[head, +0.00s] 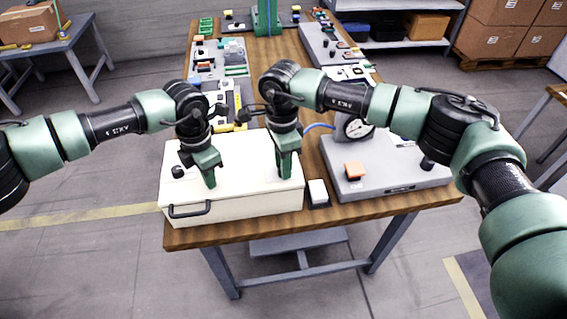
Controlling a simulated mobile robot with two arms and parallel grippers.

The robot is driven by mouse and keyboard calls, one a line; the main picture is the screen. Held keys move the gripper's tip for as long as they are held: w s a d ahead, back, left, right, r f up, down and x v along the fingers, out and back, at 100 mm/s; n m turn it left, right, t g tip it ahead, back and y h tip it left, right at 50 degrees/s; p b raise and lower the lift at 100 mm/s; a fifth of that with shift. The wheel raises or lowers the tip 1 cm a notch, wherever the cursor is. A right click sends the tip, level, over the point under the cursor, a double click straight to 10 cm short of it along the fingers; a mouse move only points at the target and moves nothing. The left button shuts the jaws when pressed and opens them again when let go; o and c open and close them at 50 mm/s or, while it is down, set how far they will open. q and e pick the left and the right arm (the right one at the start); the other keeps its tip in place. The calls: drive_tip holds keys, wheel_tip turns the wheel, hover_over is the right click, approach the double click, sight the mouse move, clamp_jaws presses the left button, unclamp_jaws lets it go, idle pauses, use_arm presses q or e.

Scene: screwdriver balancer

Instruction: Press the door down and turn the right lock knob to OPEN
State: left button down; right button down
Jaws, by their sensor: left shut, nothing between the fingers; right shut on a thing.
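The cream box (240,208) stands at the front of the wooden table, with a flat lid-like door (240,170) on top and a dark handle (190,210) on its front. The door looks flat and closed. A black knob (178,171) shows at the door's left side. My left gripper (210,184) is shut and empty, pointing down, its tips at the door's surface right of that knob. My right gripper (285,174) is shut at the door's right side, where the right lock knob sits; its fingers hide the knob and its OPEN marking cannot be read.
Several panels with parts fill the table (330,220) behind.

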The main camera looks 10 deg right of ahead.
use_arm(q)
drive_tip(key=shift+f, duration=0.25)
use_arm(e)
drive_tip(key=shift+s+a+n, duration=0.15)
drive_tip(key=shift+n, duration=0.15)
use_arm(q)
drive_tip(key=shift+s, duration=0.1)
use_arm(e)
drive_tip(key=c, duration=1.1)
unclamp_jaws()
wheel_tip(320, 180, up, 12)
drive_tip(key=shift+w, duration=0.3)
use_arm(q)
drive_tip(key=shift+r, duration=0.1)
